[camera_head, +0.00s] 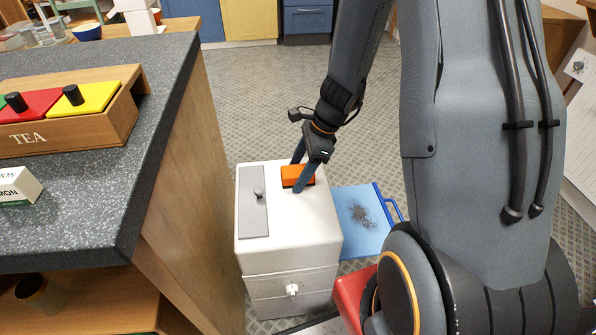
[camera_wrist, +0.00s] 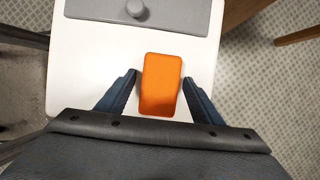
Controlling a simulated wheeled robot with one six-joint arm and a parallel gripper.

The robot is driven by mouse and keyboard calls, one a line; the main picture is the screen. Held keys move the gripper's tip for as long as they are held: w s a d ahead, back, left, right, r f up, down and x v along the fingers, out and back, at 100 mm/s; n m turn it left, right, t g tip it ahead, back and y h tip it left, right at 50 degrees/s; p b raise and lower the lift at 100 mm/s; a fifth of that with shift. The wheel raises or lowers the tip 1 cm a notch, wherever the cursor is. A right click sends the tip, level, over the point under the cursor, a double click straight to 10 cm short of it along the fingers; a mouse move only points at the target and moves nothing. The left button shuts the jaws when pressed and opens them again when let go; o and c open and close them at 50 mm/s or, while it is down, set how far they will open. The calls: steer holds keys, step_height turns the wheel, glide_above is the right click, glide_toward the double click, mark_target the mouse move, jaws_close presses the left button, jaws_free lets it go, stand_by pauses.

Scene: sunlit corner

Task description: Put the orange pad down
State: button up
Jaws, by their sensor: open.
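The orange pad (camera_head: 293,176) lies on top of a white cabinet (camera_head: 300,225), to the right of a grey lid with a knob. In the wrist view the orange pad (camera_wrist: 160,84) sits between the two fingers of my gripper (camera_wrist: 165,88), with a gap on each side. My gripper (camera_head: 298,172) reaches down to the cabinet top, its fingers apart and on either side of the pad. The pad looks flat on the white surface (camera_wrist: 92,60).
A blue dustpan-like tray (camera_head: 345,208) with dark specks is right of the cabinet. A speckled counter (camera_head: 100,205) stands left, with a wooden tea box (camera_head: 85,133). Patterned floor (camera_head: 250,85) is clear behind.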

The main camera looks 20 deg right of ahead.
steer(key=w+p+v, duration=0.1)
steer(key=p+v, duration=0.2)
steer(key=v, duration=0.9)
steer(key=s+a+r+n+h, duration=0.2)
steer(key=s+a+r+n, duration=0.2)
steer(key=s+n, duration=0.5)
steer(key=s+a+r+n+h, duration=0.2)
steer(key=s+a+r+n, duration=0.3)
steer(key=n, duration=0.7)
steer(key=s+r, duration=0.2)
steer(key=s, duration=0.2)
steer(key=shift+s+a+g, duration=0.25)
steer(key=shift+a+g, duration=0.05)
steer(key=shift+g, duration=0.1)
steer(key=shift+r, duration=0.1)
steer(key=d+r+p, duration=0.4)
steer(key=r+p, duration=0.2)
steer(key=p, duration=0.6)
steer(key=shift+s+d+r+m+h, duration=0.2)
steer(key=shift+s+m+h, duration=0.1)
steer(key=shift+s+m, duration=0.1)
steer(key=shift+o, duration=0.5)
